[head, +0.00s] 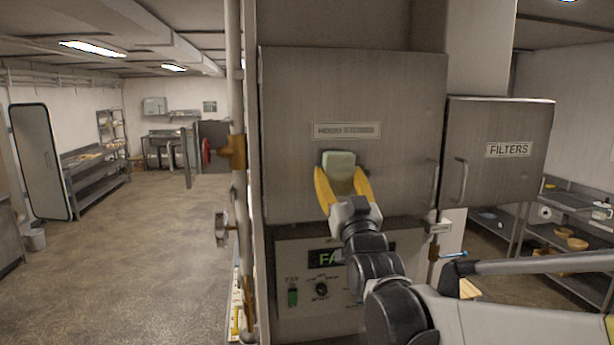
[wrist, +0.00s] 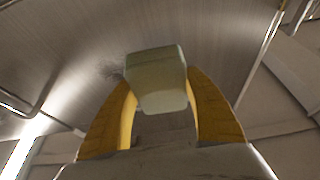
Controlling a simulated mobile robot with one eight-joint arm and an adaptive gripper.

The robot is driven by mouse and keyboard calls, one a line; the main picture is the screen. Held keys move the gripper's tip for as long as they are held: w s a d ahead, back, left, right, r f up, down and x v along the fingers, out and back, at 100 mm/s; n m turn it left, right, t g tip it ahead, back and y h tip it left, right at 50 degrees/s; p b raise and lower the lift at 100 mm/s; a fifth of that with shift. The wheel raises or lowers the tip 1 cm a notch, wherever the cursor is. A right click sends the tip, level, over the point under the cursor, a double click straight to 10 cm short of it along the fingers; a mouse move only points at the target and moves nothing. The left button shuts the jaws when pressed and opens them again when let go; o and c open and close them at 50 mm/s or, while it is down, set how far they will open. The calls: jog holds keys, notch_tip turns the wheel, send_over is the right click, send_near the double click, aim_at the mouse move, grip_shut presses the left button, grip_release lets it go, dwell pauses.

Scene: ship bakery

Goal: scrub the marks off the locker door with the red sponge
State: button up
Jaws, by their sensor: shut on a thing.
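My gripper (head: 342,182) is shut on a pale green sponge-like block (head: 339,160), which is not red. The block also shows between the yellow fingers in the wrist view (wrist: 156,78). It is held up in front of a grey metal door (head: 290,95) with a blurred label plate, just below that plate. I cannot tell whether the block touches the door. A faint dark smudge (wrist: 110,71) shows on the metal left of the block in the wrist view. Any mark behind the block is hidden. No red sponge is in view.
A second door marked FILTERS (head: 508,150) is at the right. A control panel (head: 290,262) with a knob sits below the grey door. Open floor (head: 130,250) lies further left.

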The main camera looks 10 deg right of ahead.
aim_at(383, 165)
jog(key=shift+w+b, duration=0.3)
jog(key=shift+w, duration=0.7)
jog(key=shift+d+b, duration=0.55)
jog(key=shift+d, duration=5.5)
jog(key=shift+a, duration=6.1)
jog(key=shift+d+r, duration=0.1)
jog(key=shift+d+b, duration=0.65)
jog(key=shift+d, duration=5.35)
jog(key=shift+a, duration=4.05)
